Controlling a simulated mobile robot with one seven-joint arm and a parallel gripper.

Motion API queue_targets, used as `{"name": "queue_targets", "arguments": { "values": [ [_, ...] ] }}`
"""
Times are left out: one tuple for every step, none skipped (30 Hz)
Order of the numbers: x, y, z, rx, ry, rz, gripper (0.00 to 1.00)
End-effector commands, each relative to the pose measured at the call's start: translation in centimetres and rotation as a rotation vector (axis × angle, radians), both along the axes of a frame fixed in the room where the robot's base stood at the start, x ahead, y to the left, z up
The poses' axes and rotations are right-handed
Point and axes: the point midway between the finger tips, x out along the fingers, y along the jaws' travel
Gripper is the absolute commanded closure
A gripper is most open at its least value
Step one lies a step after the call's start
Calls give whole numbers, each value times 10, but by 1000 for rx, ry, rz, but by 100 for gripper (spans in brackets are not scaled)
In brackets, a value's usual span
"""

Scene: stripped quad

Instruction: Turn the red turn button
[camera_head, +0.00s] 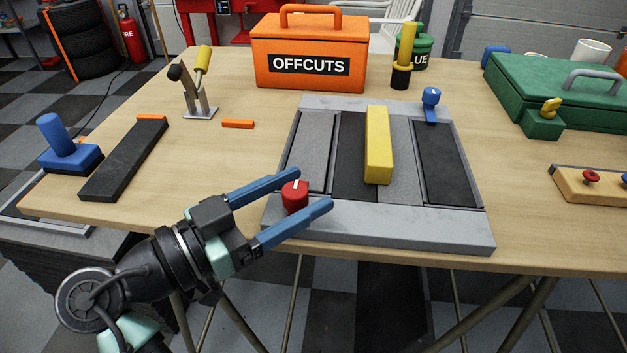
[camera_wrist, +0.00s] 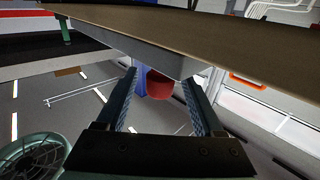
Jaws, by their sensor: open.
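The red turn button (camera_head: 295,198) is a round red knob with a white mark on top. It sits at the front left corner of the grey panel (camera_head: 400,224) on the table. My gripper (camera_head: 315,189) is open, with its blue fingers on either side of the red button in the head view. In the wrist view the red button (camera_wrist: 159,85) shows between the two fingers (camera_wrist: 162,75), near their tips. I cannot tell whether either finger touches it. A blue turn button (camera_head: 431,98) is at the panel's back right corner.
A yellow bar (camera_head: 378,145) lies across the panel's middle. An orange OFFCUTS box (camera_head: 310,35) stands behind. A dark block (camera_head: 124,160) and a blue-handled tool (camera_head: 65,145) are at left. A green case (camera_head: 560,95) is at right. Bare wood lies left of the panel.

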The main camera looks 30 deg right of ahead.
Motion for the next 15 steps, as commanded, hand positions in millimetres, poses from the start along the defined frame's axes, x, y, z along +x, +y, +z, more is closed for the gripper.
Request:
{"name": "queue_targets", "arguments": {
  "values": [
    [-1,14,1,-1,1,6,31],
    [-2,21,1,-1,1,7,31],
    [-4,30,1,-1,1,6,31],
    [-5,37,1,-1,1,5,31],
    [-6,43,1,-2,0,5,31],
    [-8,51,1,-1,0,4,31],
    [-9,58,2,-2,-1,5,31],
    [-10,63,1,-2,0,3,31],
    [-11,70,1,-2,0,4,31],
    [-13,75,1,-1,0,3,31],
    [-13,79,1,-1,0,3,31],
    [-14,84,1,-1,0,3,31],
    [-15,87,1,-1,0,1,31],
    [-15,89,1,-1,0,1,31],
    [-16,92,1,-2,0,1,31]
  ]
}}
